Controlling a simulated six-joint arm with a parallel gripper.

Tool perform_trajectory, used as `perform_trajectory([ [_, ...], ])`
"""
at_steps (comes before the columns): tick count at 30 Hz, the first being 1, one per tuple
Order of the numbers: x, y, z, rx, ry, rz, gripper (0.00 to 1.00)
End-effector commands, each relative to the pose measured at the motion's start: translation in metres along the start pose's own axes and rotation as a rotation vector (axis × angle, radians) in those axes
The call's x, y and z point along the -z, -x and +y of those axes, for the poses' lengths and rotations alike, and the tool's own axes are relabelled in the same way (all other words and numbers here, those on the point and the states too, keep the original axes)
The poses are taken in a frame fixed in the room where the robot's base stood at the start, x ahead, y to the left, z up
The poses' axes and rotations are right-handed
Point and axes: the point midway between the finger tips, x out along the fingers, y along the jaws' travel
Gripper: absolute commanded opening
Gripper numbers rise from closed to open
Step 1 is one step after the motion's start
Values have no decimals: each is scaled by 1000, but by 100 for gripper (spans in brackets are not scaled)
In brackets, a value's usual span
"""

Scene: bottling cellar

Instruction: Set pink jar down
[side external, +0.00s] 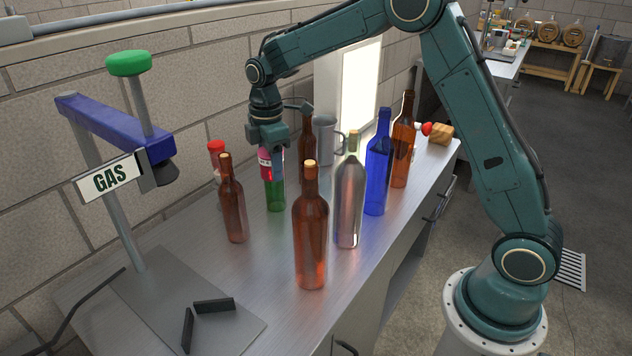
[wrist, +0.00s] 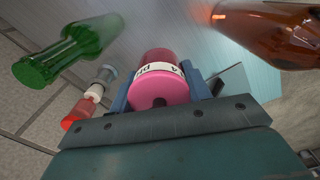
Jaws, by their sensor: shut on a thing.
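The pink jar (side external: 264,162) has a white label band with dark print. It is between the blue fingers of my gripper (side external: 270,160) in the side view. In the wrist view the jar (wrist: 160,92) shows its pink end, with a finger of my gripper (wrist: 168,92) on each side. My gripper is shut on it. The side view shows the jar in front of the upper part of a green bottle (side external: 275,193). I cannot tell from these views whether the jar's far end touches the bench.
The metal bench (side external: 190,260) holds several bottles: brown (side external: 311,235), small brown (side external: 232,205), silver (side external: 349,200), blue (side external: 378,170). A red-capped item (side external: 216,148) stands behind. A grey jug (side external: 325,140) is farther back. The bench's near left part is fairly clear beside the GAS stand (side external: 120,220).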

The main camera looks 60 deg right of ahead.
Motion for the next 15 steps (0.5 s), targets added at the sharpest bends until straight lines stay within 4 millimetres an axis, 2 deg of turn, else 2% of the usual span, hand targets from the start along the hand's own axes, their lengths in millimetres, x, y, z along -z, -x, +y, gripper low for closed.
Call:
perform_trajectory([
  [1,14,3,-13,-1,80,1,7],
  [6,50,10,-58,-1,359,0,7],
  [15,94,17,-138,-1,823,0,7],
])
